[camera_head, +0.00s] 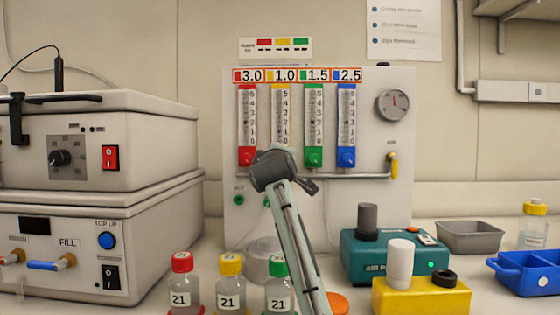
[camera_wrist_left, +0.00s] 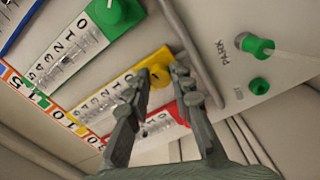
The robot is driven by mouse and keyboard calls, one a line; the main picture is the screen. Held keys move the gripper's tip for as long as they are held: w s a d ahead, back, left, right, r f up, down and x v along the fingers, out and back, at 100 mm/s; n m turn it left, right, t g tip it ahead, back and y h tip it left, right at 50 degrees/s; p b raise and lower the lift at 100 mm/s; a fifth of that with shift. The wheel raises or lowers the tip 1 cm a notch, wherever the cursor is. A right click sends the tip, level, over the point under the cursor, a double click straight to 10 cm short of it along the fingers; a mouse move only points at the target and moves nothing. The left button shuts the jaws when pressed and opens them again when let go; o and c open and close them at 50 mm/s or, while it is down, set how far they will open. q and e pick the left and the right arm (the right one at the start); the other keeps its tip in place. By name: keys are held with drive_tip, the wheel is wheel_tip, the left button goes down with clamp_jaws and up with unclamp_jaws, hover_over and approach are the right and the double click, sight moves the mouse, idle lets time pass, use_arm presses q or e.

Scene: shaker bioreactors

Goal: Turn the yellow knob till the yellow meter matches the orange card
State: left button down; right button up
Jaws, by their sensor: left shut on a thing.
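The yellow meter (camera_head: 281,112) is an upright scaled tube on the white panel, second from the left. The orange card strip (camera_head: 305,68) above it reads 1.0 over the yellow meter. The level in the tube is too small to read. The yellow knob (camera_wrist_left: 160,76) at the meter's foot shows in the left wrist view between the fingertips of my left gripper (camera_wrist_left: 160,70), which is shut on it. In the head view my left gripper (camera_head: 272,166) covers the knob. My right gripper is not in view.
Red (camera_head: 247,155), green (camera_head: 313,157) and blue (camera_head: 346,157) knobs flank the spot closely. A horizontal pipe (camera_head: 360,176) runs below. Capped bottles (camera_head: 230,290) stand in front, and a teal pump (camera_head: 395,255) and yellow block (camera_head: 420,297) stand to the right.

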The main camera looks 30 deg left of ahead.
use_arm(q)
drive_tip(key=shift+n, duration=0.4)
drive_tip(key=c, duration=1.3)
unclamp_jaws()
